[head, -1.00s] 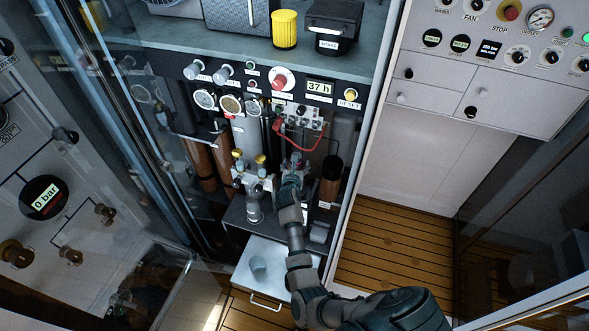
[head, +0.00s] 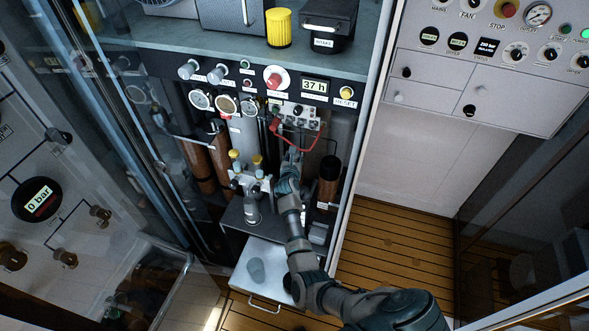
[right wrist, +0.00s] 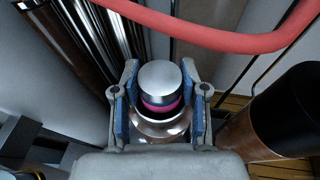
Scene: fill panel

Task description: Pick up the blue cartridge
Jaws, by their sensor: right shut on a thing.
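My right gripper (right wrist: 162,108) has its two fingers with blue pads on either side of a silver-capped cylinder with a magenta band (right wrist: 160,85), and is shut on it. I cannot tell any blue on the held cylinder. A small blue-grey cup-like thing (head: 257,271) stands on the pulled-out drawer. My left gripper is not in view.
The red hose (right wrist: 200,32) crosses just beyond the held cylinder. A dark-topped brown cylinder (right wrist: 275,105) stands close on the right. Brass-topped valves (head: 257,163) and a clear bowl (head: 251,212) are left of my arm. The drawer (head: 282,282) is open below.

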